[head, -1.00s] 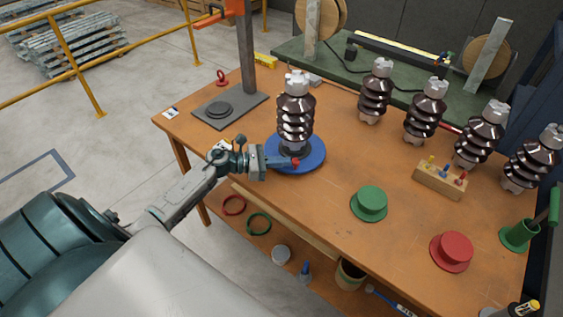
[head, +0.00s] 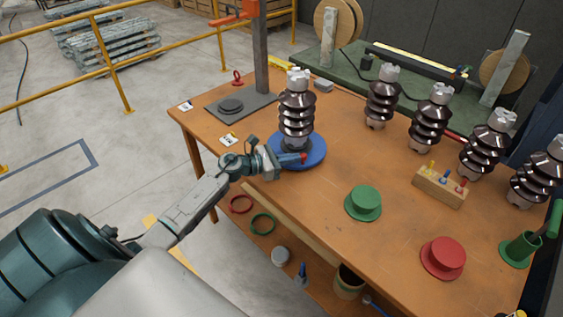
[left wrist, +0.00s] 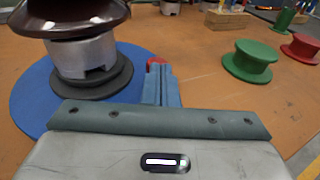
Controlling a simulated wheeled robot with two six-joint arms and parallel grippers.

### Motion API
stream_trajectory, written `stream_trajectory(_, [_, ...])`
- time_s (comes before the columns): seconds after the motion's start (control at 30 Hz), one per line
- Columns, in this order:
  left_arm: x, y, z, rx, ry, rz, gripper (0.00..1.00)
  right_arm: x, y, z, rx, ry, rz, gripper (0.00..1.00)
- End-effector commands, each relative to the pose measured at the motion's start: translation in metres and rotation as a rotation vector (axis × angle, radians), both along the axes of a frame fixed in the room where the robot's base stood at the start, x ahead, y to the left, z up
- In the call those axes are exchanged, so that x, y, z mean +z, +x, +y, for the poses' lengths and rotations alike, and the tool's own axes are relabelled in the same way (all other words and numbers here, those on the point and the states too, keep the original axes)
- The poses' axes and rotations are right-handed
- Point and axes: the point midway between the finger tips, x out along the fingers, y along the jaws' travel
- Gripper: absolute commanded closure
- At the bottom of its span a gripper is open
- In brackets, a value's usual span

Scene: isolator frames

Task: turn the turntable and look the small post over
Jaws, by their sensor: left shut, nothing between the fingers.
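The blue round turntable (head: 318,160) lies near the left end of the wooden table. The small post (head: 297,108), dark brown and ribbed with grey metal ends, stands upright on it, on a dark round pad. In the left wrist view, the post's lower end (left wrist: 83,56) and the turntable's blue disc (left wrist: 32,92) show at the left. My left gripper (head: 287,161) is shut and empty, low over the turntable's near edge. A small red piece (head: 303,157) is at its fingertips, partly hidden behind the fingers in the left wrist view (left wrist: 155,63). Whether they touch is unclear.
A grey plate with an upright column (head: 240,105) stands behind left. Several similar brown posts (head: 430,118) line the table's back right. A green flanged piece (head: 363,202), a red one (head: 443,257) and a wooden peg block (head: 440,187) are to the right. Bare tabletop lies between.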

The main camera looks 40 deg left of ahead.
Motion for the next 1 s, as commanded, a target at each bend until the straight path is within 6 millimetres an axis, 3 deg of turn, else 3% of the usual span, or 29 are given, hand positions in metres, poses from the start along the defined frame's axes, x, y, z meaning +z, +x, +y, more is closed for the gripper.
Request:
stream_trajectory(0.17, [0.002,0.008,-0.007,0.080,-0.002,0.000,1.00,0.008,0.000,-0.005,0.001,-0.005,0.000,0.64])
stream_trajectory(0.4, [0.002,0.015,-0.017,0.192,-0.002,-0.002,1.00,0.016,0.000,0.005,-0.002,0.005,0.001,0.64])
stream_trajectory(0.6, [0.001,0.021,-0.025,0.187,-0.001,0.000,1.00,0.019,-0.001,0.013,-0.005,0.015,0.001,0.64])
stream_trajectory(1.0, [0.000,0.033,-0.038,0.185,-0.001,0.000,1.00,0.018,-0.001,0.005,-0.002,0.005,0.002,0.64])
